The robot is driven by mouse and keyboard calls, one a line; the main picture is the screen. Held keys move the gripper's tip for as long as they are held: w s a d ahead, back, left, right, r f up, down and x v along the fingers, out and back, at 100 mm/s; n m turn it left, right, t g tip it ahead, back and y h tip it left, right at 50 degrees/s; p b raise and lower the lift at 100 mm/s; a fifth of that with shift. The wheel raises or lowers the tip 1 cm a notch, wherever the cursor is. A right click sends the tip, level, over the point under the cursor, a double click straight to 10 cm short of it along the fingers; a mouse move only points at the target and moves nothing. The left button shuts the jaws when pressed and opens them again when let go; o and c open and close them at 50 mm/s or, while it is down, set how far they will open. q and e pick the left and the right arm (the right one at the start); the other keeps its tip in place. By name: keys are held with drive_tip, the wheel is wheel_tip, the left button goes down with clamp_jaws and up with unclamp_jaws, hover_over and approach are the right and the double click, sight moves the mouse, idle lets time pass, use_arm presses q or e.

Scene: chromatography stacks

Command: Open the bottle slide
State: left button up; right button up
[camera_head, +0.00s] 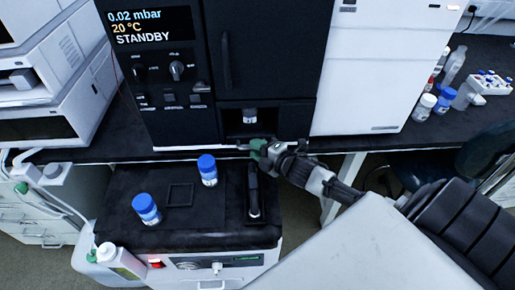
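The bottle slide appears to be the recess (267,118) low in the black instrument, beneath a dark door. My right gripper (259,150), with green fingertips, is at the front lower edge of this recess, by a thin light strip. Whether its fingers touch or grip anything there is too small to tell. My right arm reaches in from the lower right. My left gripper is not in view.
Two blue-capped bottles (208,170) (147,209) stand on a black-topped cart (190,225) below the bench. A dark upright handle (254,191) is near the gripper. Several bottles (441,101) and a white rack (490,82) stand on the right bench.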

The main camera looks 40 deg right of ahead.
clamp_jaws()
drive_tip(key=s+a+p, duration=0.4)
drive_tip(key=s+a, duration=0.3)
drive_tip(key=s, duration=0.5)
drive_tip(key=shift+s+a+p, duration=0.3)
drive_tip(key=shift+a, duration=0.05)
drive_tip(key=shift+o, duration=1.2)
unclamp_jaws()
drive_tip(key=shift+w, duration=0.1)
